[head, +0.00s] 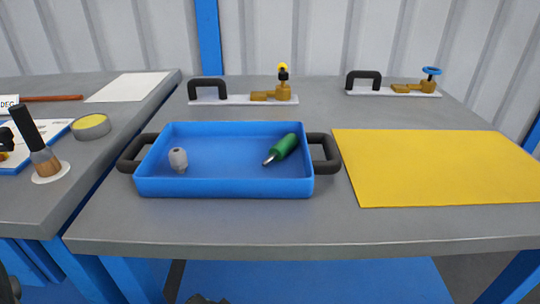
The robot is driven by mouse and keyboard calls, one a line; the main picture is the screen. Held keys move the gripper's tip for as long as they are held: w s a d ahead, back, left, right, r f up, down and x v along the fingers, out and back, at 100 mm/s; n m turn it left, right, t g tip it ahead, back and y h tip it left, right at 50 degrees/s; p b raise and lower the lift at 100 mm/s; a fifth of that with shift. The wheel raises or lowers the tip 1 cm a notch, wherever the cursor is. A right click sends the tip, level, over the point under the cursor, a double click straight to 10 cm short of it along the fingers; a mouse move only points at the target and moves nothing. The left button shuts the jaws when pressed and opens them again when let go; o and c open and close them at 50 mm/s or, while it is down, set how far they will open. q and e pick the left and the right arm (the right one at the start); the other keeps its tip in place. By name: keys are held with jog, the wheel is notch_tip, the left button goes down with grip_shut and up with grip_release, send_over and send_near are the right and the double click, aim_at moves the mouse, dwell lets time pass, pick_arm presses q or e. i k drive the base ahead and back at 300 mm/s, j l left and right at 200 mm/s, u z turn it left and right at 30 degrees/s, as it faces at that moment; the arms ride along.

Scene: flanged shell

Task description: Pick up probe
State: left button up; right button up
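A green-handled tool with a short grey metal tip, which looks like the probe (283,149), lies in the right part of a blue tray (225,189). It leans toward the tray's back right, with its tip pointing to the front left. A small grey fitting (178,159) stands in the left part of the tray. The tray has a black handle at each side and sits on the grey table. Neither of my grippers can be made out in the head view. A small dark shape at the bottom edge is too cut off to identify.
A yellow mat (440,168) lies right of the tray. Two brass valves on white plates with black handles, one with a yellow top (283,88) and one with a blue wheel (430,78), stand at the back. A brush (40,148) and round tin (91,126) are on the left table.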

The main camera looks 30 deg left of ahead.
aim_at(278, 153)
jog(key=k+l+u, duration=0.65)
jog(key=k, duration=0.3)
jog(key=k+l+u, duration=0.1)
jog(key=k+u, duration=0.2)
jog(key=k, duration=0.2)
